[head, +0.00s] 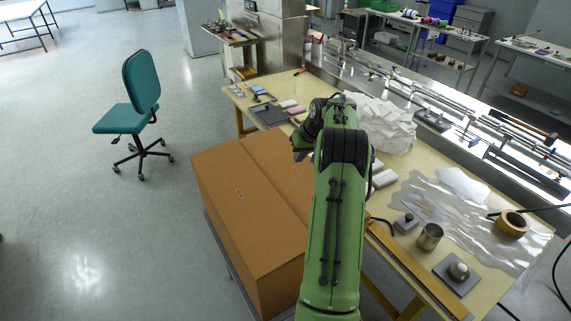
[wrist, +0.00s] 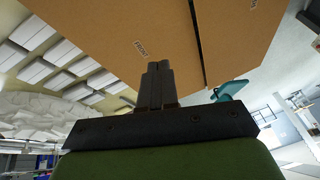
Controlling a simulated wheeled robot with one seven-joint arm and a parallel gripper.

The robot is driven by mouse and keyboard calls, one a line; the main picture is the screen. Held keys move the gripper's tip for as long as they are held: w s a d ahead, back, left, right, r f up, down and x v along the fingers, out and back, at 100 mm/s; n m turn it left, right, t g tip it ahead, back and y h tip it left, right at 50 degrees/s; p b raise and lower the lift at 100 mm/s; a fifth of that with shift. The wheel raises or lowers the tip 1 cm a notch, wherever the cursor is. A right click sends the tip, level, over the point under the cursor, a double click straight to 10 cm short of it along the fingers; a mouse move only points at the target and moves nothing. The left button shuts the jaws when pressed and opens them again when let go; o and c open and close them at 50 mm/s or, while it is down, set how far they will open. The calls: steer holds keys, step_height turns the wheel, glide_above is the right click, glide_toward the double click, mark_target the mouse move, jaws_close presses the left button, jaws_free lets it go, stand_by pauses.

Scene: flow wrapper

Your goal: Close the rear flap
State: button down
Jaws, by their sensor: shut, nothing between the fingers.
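A large brown cardboard box (head: 235,200) stands left of my arm in the head view. In the wrist view, a cardboard panel marked FRONT (wrist: 120,30) spans the top, and a second panel (wrist: 235,40) lies right of a narrow dark gap. I cannot tell for sure which is the rear flap, or whether it lies fully flat. My gripper (wrist: 158,66) is shut and empty, its tips close to the FRONT panel; contact is unclear. My arm hides the box's right part.
A workbench (head: 395,235) runs along the box's right side, with a pile of white bags (head: 378,122), a metal cup (head: 430,236) and a tape roll (head: 512,222). A teal chair (head: 140,95) stands on the open floor at left.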

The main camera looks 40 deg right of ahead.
steer(key=w+a+r+n+g+h+b, duration=0.1)
steer(key=w+a+r+n+b, duration=0.3)
steer(key=a, duration=0.7)
steer(key=m+p, duration=0.1)
steer(key=p, duration=0.1)
glide_toward(264, 184)
steer(key=shift+g, duration=0.3)
steer(key=x, duration=0.5)
steer(key=shift+w+f, duration=0.25)
steer(key=shift+w, duration=0.2)
steer(key=shift+f, duration=0.25)
steer(key=shift+b, duration=0.3)
